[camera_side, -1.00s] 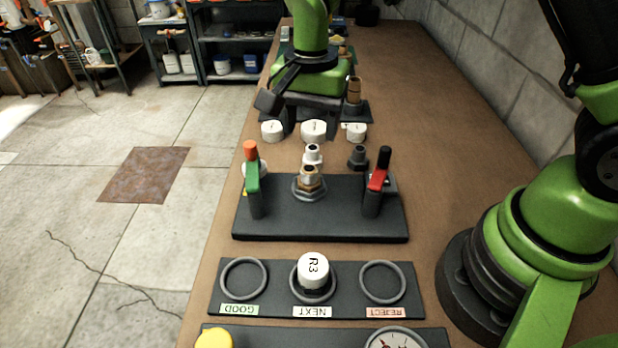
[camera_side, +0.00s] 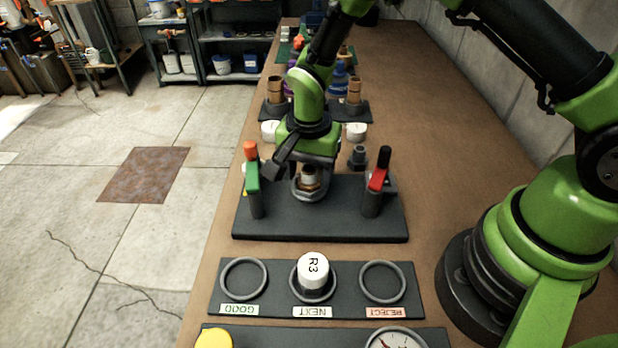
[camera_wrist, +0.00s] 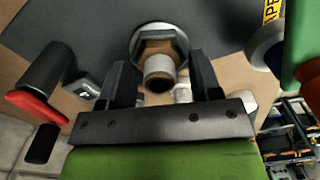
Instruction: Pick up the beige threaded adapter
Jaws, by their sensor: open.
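A short pale beige collar, which looks like the threaded adapter (camera_wrist: 158,65), stands upright in a brass hex fitting (camera_wrist: 160,46) on the dark fixture plate (camera_side: 270,222). In the side view the adapter (camera_side: 309,178) shows only partly below my gripper. My gripper (camera_wrist: 161,72) is open above it, with one finger on each side. In the wrist view gaps show between the fingers and the adapter, and nothing is gripped. The adapter's lower end is hidden in the fitting.
A green lever with an orange tip (camera_side: 251,175) stands left on the plate, and a red lever with a black grip (camera_side: 380,170) stands right. A dark fitting (camera_side: 358,157) lies behind the plate. In front, the tray (camera_side: 235,308) holds a white R3 cap (camera_side: 313,270).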

